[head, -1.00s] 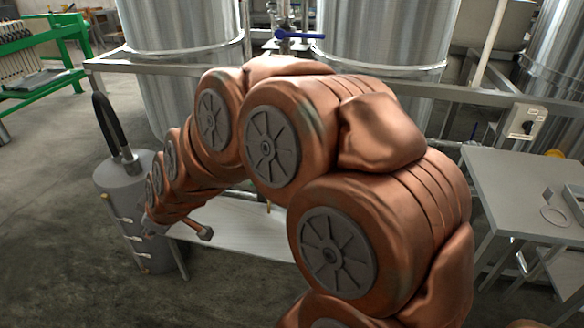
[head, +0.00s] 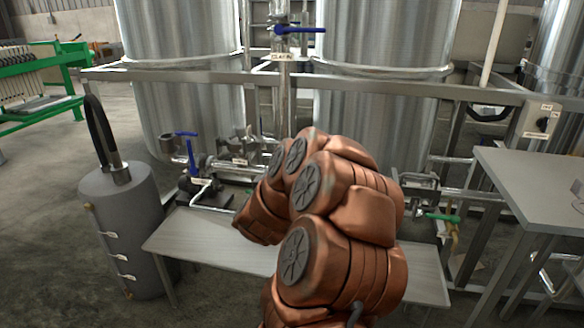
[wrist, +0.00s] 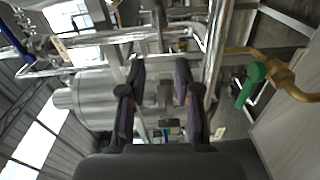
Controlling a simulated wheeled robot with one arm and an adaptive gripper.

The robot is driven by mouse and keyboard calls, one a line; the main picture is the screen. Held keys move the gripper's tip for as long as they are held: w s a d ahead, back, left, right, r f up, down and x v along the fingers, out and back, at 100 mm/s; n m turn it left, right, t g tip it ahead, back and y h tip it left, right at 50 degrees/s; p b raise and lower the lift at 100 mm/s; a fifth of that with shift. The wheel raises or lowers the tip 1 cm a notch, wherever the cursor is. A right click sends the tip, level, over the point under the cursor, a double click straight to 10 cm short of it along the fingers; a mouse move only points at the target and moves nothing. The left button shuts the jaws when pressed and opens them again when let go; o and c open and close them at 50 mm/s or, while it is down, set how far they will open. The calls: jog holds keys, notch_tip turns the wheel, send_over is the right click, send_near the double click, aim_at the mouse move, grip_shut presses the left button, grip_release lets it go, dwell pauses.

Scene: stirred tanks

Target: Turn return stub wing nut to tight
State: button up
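In the wrist view my gripper (wrist: 160,78) is open, its two dark fingers apart with nothing held between them. Small grey metal fittings (wrist: 165,97) show beyond the gap between the fingers. I cannot tell whether the return stub wing nut is among them; it is too small and dark to make out. In the head view my copper-coloured arm hides the gripper and part of the pipework at the tank stand.
A green valve handle (wrist: 250,85) sits right of the fingers; a green handle (head: 441,217) also shows in the head view. Blue-handled valves (head: 187,150) and a low bench (head: 205,245) are near the arm. A grey cylinder (head: 125,215) stands left, a metal table (head: 535,190) right.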

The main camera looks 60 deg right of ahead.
jog(key=s+b+x, duration=0.1)
jog(key=x, duration=0.7)
jog(key=shift+s+d+g+h+b, duration=0.25)
jog(key=shift+d+g+h+b, duration=0.05)
jog(key=shift+d+g, duration=0.1)
jog(key=shift+f, duration=0.15)
grip_shut()
